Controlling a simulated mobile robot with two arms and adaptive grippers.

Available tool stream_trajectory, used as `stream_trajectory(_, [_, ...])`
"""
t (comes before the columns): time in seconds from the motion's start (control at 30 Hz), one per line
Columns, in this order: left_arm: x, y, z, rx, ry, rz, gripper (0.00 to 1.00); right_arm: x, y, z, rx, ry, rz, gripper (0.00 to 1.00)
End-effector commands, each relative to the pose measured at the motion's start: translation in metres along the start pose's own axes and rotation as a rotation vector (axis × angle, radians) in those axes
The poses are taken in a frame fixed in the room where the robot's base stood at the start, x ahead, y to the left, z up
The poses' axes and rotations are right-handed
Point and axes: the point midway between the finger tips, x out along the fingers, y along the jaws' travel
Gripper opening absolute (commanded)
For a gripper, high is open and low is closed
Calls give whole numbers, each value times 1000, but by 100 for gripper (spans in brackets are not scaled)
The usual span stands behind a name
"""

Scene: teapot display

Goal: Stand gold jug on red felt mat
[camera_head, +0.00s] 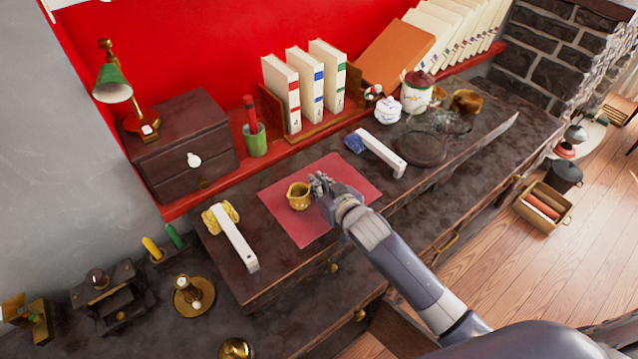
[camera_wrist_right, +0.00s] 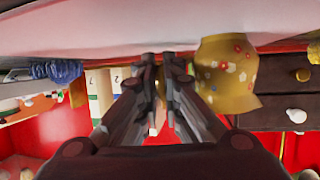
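The gold jug (camera_head: 298,196) stands upright on the red felt mat (camera_head: 308,232), near the mat's middle. In the right wrist view, which is upside down, the jug (camera_wrist_right: 225,72) shows coloured dots and sits to the right of the fingers. My right gripper (camera_head: 320,183) is low over the mat beside the jug, on its right in the head view. Its fingertips (camera_wrist_right: 159,58) are a little apart with nothing between them, and the jug is outside them. My left gripper is not in view.
White-handled objects lie left (camera_head: 238,240) and right (camera_head: 382,152) of the mat. Behind it stand a green cup (camera_head: 256,141), books (camera_head: 310,88) and a drawer box (camera_head: 186,145). A lidded jar (camera_head: 417,92) and a dark round object (camera_head: 422,149) are at right.

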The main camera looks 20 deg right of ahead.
Motion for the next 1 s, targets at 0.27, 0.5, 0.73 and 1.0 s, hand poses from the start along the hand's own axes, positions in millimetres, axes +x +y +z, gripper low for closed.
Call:
stream_trajectory(0.27, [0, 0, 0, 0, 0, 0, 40, 0, 0, 0, 0, -1, 0, 26])
stream_trajectory(0.5, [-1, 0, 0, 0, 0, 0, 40, -5, 0, -2, 0, 0, 0, 26])
stream_trajectory(0.73, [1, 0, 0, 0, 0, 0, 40, -37, 0, -2, 0, 0, -1, 26])
stream_trajectory(1.0, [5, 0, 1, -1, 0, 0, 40, -87, 0, -1, 0, -1, 0, 26])
